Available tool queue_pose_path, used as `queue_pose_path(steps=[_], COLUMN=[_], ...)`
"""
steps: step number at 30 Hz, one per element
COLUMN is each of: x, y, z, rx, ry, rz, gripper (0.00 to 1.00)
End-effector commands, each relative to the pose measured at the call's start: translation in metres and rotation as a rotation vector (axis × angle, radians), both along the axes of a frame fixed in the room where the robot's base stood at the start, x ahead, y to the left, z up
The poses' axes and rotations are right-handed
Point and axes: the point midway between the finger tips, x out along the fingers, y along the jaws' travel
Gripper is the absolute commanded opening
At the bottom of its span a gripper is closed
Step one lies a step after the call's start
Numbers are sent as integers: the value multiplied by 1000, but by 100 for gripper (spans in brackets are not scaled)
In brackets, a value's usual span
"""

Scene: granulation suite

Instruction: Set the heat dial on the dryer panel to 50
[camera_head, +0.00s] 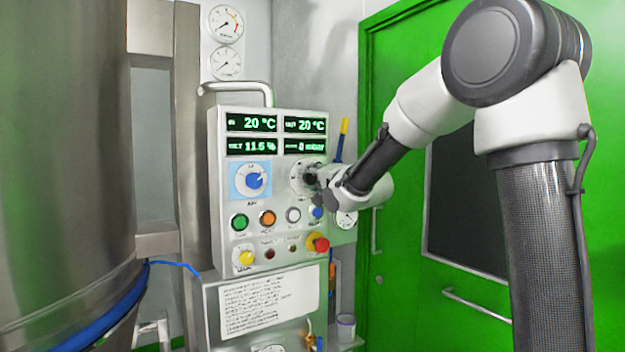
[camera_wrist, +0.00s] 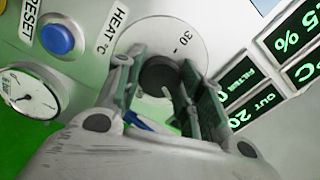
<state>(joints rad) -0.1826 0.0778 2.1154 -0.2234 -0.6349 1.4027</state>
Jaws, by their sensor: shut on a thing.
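The heat dial (camera_wrist: 158,74) is a dark round knob on a pale scale plate (camera_wrist: 190,35) marked 30, beside the label HEAT °C. In the wrist view, the two fingers of my gripper (camera_wrist: 160,88) are shut on the knob, one on each side. A pale mark shows on the knob's lower part; the value it points at cannot be read. In the head view, my gripper (camera_head: 322,181) reaches in from the right and covers part of the dial's plate (camera_head: 300,168). The dryer panel (camera_head: 220,240) is a pale upright box.
Displays (camera_head: 252,122) at the top read 20 °C, 20 °C, 11.5 % and 0 mbar. A blue air knob (camera_head: 253,180) is left of the heat dial. Several buttons sit below, including a blue reset button (camera_wrist: 57,39) and a red stop button (camera_head: 318,244). A steel vessel (camera_head: 65,180) stands left.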

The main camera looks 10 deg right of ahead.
Motion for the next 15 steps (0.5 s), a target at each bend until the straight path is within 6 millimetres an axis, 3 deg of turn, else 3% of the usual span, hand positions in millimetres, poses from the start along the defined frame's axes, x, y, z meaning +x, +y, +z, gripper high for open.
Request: queue_pose_path(steps=[15], x=[0], y=[-1], z=[-2], rx=[84], ry=[30], rz=[-1], gripper=[14])
